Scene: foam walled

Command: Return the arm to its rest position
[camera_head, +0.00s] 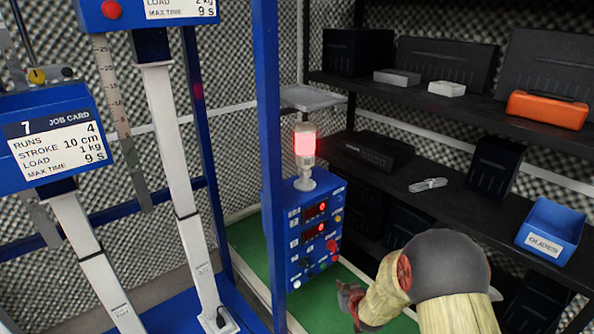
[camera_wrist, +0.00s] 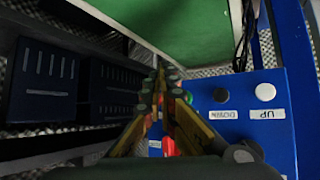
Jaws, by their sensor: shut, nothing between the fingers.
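My gripper (camera_head: 350,296) is low in the head view, just right of the blue control box (camera_head: 308,235), above the green floor (camera_head: 250,245). My arm reaches in from the lower right, bent at a dark grey joint. In the wrist view my gripper (camera_wrist: 165,82) has its two fingers together at the tips, with nothing held. Behind the fingers the blue control box (camera_wrist: 262,130) shows a white, a black and a green button. Whether the fingers touch the box cannot be told.
A lit red lamp (camera_head: 305,145) stands on the control box. Dark shelves (camera_head: 440,170) at right hold a blue bin (camera_head: 551,230), an orange case (camera_head: 546,109) and black boxes. A blue post (camera_head: 268,130) and blue-and-white test stands (camera_head: 180,170) are at left.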

